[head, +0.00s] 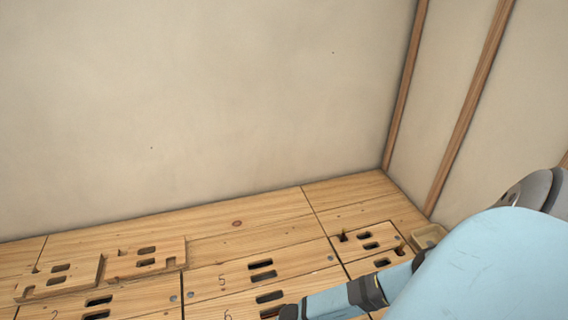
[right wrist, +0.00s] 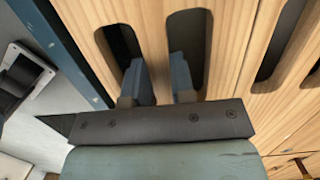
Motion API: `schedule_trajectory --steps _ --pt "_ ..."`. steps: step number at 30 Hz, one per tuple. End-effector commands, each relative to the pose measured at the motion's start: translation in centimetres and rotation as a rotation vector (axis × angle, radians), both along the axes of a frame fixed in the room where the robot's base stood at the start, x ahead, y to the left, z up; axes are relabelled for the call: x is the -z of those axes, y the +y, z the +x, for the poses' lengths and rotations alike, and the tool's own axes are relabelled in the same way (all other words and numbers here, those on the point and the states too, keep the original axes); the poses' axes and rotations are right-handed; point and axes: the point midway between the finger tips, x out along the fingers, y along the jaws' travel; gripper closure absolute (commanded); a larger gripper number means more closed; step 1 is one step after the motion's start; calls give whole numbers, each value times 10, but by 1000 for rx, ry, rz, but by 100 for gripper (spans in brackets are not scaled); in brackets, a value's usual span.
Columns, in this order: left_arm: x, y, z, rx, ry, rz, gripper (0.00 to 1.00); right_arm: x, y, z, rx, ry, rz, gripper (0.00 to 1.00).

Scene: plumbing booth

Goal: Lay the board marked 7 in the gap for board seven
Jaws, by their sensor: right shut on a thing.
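My right gripper (right wrist: 160,85) is shut on the wooden bar between the two long slots of a slotted board (right wrist: 155,22), one finger in each slot. No number on this board shows in the right wrist view, so I cannot tell if it is board 7. In the head view my right arm comes in from the right. Its hand is at the bottom edge, beside the slots of the board marked 6 (head: 240,304); the fingertips are hidden. No mark 7 and no gap for board seven can be made out. My left gripper is not in view.
The board marked 5 (head: 220,276) lies just behind board 6. Two notched, slotted boards (head: 120,265) sit at the left. Another slotted board (head: 361,251) and a small tray (head: 431,235) are at the right. A plain wall (head: 200,110) stands behind. A dark blue rail (right wrist: 62,52) runs beside the held board.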

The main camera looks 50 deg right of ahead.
Motion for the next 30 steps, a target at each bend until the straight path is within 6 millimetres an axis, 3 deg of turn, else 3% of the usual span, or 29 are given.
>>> schedule_trajectory --steps 7,8,12,24,30 --pt "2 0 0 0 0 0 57 3 0 1 0 -1 0 100" --pt "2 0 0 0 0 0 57 3 0 1 0 -2 1 75" --pt "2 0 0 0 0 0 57 2 0 1 0 -1 0 47" --pt "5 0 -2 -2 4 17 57 3 0 0 0 0 -1 47" --pt "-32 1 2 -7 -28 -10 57 -44 -6 -3 0 -1 0 47"
